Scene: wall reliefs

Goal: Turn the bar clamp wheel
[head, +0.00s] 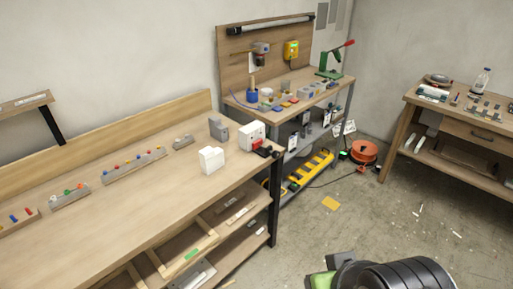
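I cannot make out a bar clamp or its wheel for certain. A small dark round part (276,154) sticks out at the right end of the near workbench (120,205). It joins a small red and black piece (258,145) in front of a white box (251,133). The dark part is too small to tell whether it is a clamp wheel. My gripper is not in view, so whether it is open or shut does not show.
A white block (211,159) and a grey block (218,129) stand near that corner. A tool bench with a green press (331,66) stands behind. An orange cable reel (364,151) and yellow power strip (311,170) are low behind. Floor (390,215) at right is mostly open.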

